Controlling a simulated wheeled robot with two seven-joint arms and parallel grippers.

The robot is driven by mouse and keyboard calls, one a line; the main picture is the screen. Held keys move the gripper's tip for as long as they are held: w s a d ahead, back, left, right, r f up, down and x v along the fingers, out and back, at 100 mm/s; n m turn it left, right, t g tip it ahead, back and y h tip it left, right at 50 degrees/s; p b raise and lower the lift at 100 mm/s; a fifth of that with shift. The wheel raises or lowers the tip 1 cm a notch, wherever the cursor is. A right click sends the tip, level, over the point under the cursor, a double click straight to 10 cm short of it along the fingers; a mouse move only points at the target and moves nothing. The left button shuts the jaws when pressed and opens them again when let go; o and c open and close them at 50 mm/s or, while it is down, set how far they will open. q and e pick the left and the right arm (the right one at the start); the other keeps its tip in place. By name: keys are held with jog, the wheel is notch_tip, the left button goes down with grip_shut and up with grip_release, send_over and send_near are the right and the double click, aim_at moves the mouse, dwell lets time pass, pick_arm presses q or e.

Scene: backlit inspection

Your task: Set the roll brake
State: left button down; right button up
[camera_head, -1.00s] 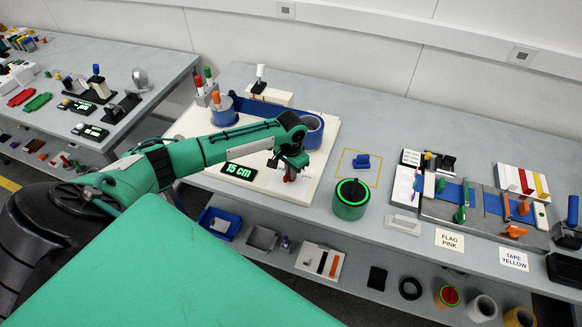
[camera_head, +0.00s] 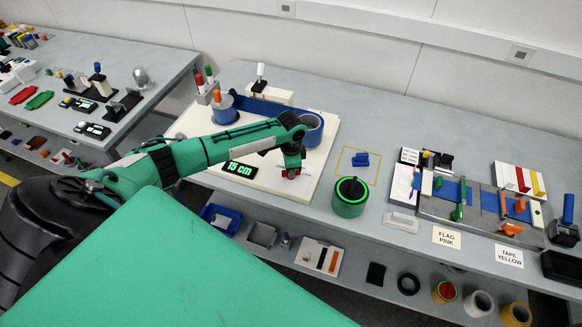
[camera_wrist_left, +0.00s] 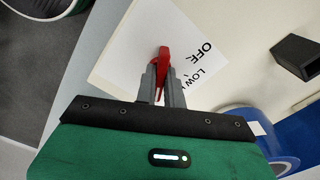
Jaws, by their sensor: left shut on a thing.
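My left gripper (camera_head: 291,166) points down at the right front part of the white board (camera_head: 210,186). In the left wrist view its grey fingers (camera_wrist_left: 162,82) are shut on a red lever (camera_wrist_left: 163,60). The lever stands over a pale plate (camera_wrist_left: 140,45) printed "OFF" and "LOW"; any further marks are hidden by the fingers. In the head view only a little red of the lever (camera_head: 290,174) shows under the gripper. A blue roll (camera_head: 313,130) sits on the board behind the gripper. My right gripper is not in view.
A black display reading "15 cm" (camera_head: 240,170) lies left of the gripper. A dark block (camera_wrist_left: 297,57) shows in the wrist view.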

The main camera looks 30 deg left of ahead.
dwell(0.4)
pick_arm(q)
jog(key=c, duration=1.5)
grip_release()
notch_tip(320, 180, up, 14)
jog(key=b, duration=0.4)
jog(key=shift+f, duration=0.1)
